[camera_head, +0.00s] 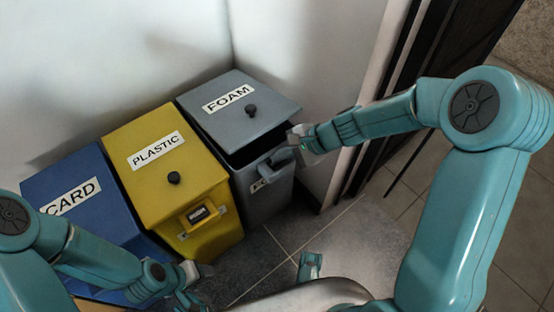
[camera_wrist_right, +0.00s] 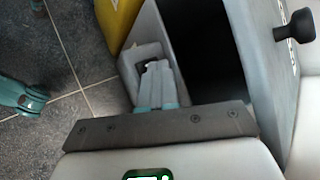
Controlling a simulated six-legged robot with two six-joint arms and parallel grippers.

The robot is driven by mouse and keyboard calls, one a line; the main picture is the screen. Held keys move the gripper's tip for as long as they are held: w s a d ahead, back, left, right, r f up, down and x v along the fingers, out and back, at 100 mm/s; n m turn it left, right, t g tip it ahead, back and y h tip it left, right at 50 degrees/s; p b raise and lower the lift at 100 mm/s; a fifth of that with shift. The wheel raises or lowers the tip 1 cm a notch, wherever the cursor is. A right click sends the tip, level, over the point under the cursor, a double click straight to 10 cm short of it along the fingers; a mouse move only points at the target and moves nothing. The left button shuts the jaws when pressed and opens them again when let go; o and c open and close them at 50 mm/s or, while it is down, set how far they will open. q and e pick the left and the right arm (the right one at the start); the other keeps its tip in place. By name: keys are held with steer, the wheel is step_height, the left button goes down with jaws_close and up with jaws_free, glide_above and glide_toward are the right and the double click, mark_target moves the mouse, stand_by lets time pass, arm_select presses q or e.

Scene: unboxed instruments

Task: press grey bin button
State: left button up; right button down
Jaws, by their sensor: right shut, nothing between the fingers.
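The grey bin (camera_head: 240,125), labelled FOAM, stands against the wall at the right end of a row. Its lid (camera_head: 232,100), with a black knob, is raised a little, with a dark gap beneath. The right wrist view shows the bin's dark inside (camera_wrist_right: 198,50) and the lifted lid (camera_wrist_right: 268,70). My right gripper (camera_head: 284,156) is shut and empty at the bin's upper front. Its fingertips (camera_wrist_right: 155,78) are at the front fitting, and the button is hidden or too small to make out. My left gripper (camera_head: 196,275) is low in front of the bins, its jaws unclear.
A yellow PLASTIC bin (camera_head: 160,165) stands left of the grey one, with a black knob and a front fitting. A blue CARD bin (camera_head: 95,195) stands further left. Walls close in behind, with a dark door frame at right. Tiled floor (camera_head: 265,255) in front is mostly clear.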

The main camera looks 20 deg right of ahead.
steer(key=shift+r+p, duration=0.65)
steer(key=shift+r, duration=0.2)
step_height(320, 180, up, 5)
steer(key=p, duration=0.4)
stand_by(0.8)
